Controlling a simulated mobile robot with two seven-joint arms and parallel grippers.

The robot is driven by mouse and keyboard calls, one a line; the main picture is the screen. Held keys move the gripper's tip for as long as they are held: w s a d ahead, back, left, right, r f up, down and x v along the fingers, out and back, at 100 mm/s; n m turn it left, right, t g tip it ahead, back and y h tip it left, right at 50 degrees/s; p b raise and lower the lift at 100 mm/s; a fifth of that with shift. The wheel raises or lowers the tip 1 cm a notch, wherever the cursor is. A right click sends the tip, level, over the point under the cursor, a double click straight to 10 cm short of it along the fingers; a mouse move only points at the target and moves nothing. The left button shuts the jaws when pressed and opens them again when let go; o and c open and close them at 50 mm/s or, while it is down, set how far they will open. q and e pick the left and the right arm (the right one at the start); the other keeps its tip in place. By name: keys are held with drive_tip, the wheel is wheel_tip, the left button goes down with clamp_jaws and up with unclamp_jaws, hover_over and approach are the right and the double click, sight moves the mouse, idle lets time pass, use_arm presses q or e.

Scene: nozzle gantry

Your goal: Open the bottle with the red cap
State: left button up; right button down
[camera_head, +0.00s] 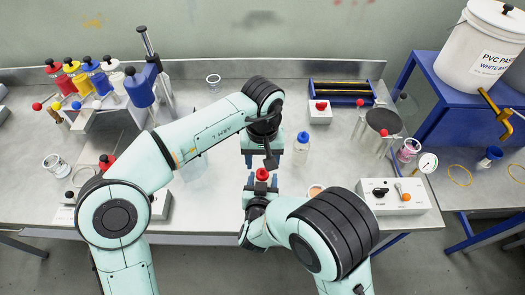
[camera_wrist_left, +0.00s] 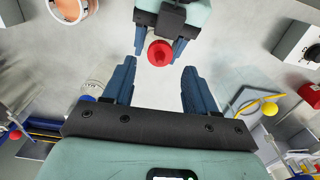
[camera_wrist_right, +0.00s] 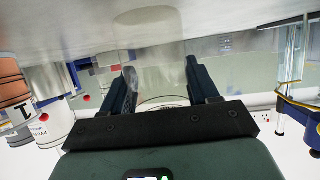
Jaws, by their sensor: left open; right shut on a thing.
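The red cap (camera_head: 262,174) shows between my two grippers in the head view, and again in the left wrist view (camera_wrist_left: 160,53). The bottle body under it is mostly hidden. My right gripper (camera_head: 261,186) is shut on the bottle, its fingers either side just below the cap. My left gripper (camera_head: 260,159) is open and empty, facing the cap from the far side. In the left wrist view the cap lies just beyond the open left fingers (camera_wrist_left: 158,88), apart from them. In the right wrist view the right fingers (camera_wrist_right: 163,82) show, but the bottle is unclear.
A bottle with a blue cap (camera_head: 302,141) stands right of my left gripper. A control box (camera_head: 395,195) is at the front right of the bench. A rack with coloured bottles (camera_head: 100,85) is at the left. A white bucket (camera_head: 483,45) stands on the blue table.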

sight(262, 169)
use_arm(q)
drive_tip(key=shift+f, duration=2.45)
clamp_jaws()
drive_tip(key=shift+n, duration=1.7)
drive_tip(key=shift+o, duration=0.3)
unclamp_jaws()
